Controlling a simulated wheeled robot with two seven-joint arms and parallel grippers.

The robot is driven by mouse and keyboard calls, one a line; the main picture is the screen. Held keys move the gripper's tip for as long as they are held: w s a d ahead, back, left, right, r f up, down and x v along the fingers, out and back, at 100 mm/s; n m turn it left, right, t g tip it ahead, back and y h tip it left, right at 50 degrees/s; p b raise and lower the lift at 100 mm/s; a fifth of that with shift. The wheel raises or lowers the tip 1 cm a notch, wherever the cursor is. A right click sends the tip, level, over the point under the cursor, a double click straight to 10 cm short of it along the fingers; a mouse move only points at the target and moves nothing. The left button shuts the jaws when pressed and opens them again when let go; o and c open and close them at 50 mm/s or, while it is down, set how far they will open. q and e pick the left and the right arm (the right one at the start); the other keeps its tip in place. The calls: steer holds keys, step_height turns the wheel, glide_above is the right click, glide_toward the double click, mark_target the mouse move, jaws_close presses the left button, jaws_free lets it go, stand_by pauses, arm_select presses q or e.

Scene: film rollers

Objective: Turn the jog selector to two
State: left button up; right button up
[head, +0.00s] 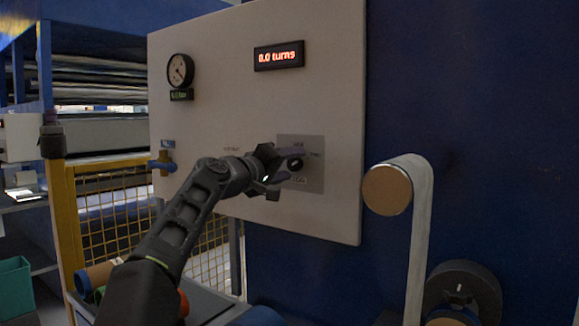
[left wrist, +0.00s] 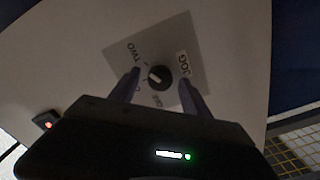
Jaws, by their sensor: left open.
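The jog selector, a round black knob with a pale pointer line, sits on a grey label plate; it shows in the left wrist view (left wrist: 159,77) and partly in the head view (head: 295,164). The plate (left wrist: 192,38) carries the words "TWO" and "JOG" and other lettering that is partly hidden. In the left wrist view the pointer line aims to the lower left, not straight at "TWO". My left gripper (head: 280,170) is open in front of the panel. Its fingers (left wrist: 158,90) stand on either side of the knob; I cannot tell whether they touch it. My right gripper is out of view.
The white panel (head: 225,100) carries a round gauge (head: 180,71) and a red display (head: 279,56) reading "0.0 turns". A blue valve handle (head: 161,166) is at its left edge. A film roller (head: 387,189) stands right of the panel. A yellow mesh guard (head: 110,212) is at left.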

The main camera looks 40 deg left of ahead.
arm_select(q)
steer(key=s+b, duration=0.2)
steer(key=s, duration=0.5)
steer(key=shift+s, duration=0.3)
steer(key=shift+d, duration=0.1)
